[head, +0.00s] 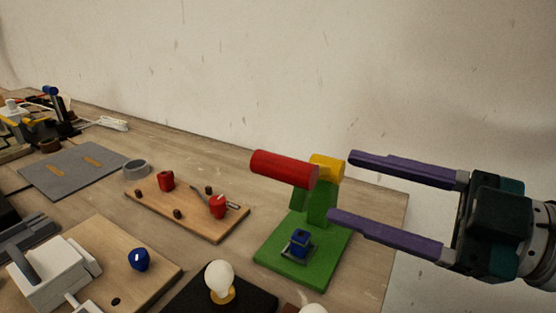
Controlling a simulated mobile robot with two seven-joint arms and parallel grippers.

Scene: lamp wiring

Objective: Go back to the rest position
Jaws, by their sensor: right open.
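My right gripper (345,187) comes in from the right with its two purple fingers spread apart and nothing between them. Its fingertips are close to a lamp-like stand with a green base (325,262), a yellow block (328,168) and a red cylinder (284,169). The upper finger overlaps the picture beside the yellow block; I cannot tell whether they touch. A blue square piece (300,242) sits on the green base. My left gripper does not show.
A wooden board (190,218) with red pieces lies left of the stand. A bulb (220,276) stands on a dark block in front. A grey plate (65,185) and a white device (48,277) are at the left. The wall is behind.

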